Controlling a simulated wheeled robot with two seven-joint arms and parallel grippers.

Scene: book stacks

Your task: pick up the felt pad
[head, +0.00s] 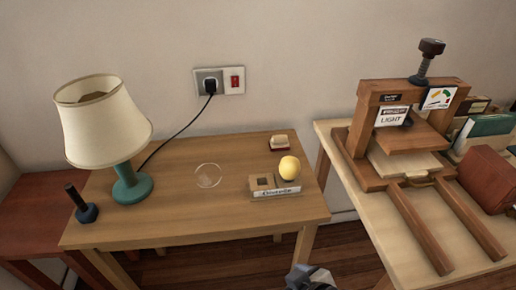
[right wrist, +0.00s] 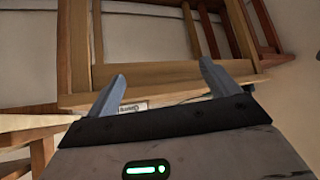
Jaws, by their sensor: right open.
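No thing is plainly recognisable as a felt pad. In the head view a grey gripper part, seemingly the right one (head: 311,277), shows at the bottom edge, in front of the table. My left gripper is not in view.
A lamp (head: 103,120) and dark-handled tool (head: 82,205) stand at left. A clear disc (head: 208,176), labelled wooden holder (head: 275,187) and yellow ball (head: 289,168) are on the table. The press (head: 363,135) and books (head: 485,178) occupy the right table. The small table's front middle is clear.

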